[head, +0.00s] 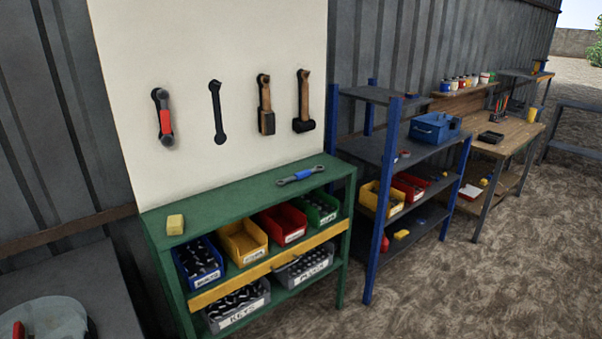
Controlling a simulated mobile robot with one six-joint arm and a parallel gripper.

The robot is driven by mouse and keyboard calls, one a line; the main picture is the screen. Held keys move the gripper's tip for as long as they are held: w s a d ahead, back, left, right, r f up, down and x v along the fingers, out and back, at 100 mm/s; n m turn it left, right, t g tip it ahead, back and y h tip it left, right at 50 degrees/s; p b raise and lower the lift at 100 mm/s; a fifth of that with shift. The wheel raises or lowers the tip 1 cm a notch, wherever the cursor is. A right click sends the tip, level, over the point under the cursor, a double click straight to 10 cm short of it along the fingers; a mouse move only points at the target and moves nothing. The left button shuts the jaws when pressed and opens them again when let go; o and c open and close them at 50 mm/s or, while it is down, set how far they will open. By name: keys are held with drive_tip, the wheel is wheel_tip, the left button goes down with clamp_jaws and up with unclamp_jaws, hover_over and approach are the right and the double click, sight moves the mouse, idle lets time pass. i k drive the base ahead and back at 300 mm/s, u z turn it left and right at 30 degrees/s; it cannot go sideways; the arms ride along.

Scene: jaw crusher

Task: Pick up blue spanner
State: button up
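The blue spanner (301,175) lies flat on the green shelf top, towards its right end. It has grey metal ends and a blue middle grip, and nothing covers it. My gripper is not in view.
The green shelf unit (190,213) holds bins of small parts below, with a yellow block (175,224) on top at left. A white board (210,45) with several hanging tools stands behind. A blue rack (390,150) stands close on the right. The dirt floor in front is clear.

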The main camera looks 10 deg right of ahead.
sight(303, 174)
drive_tip(key=i, duration=0.85)
drive_tip(key=u, duration=5.35)
drive_tip(key=i, duration=0.15)
drive_tip(key=z, duration=2.95)
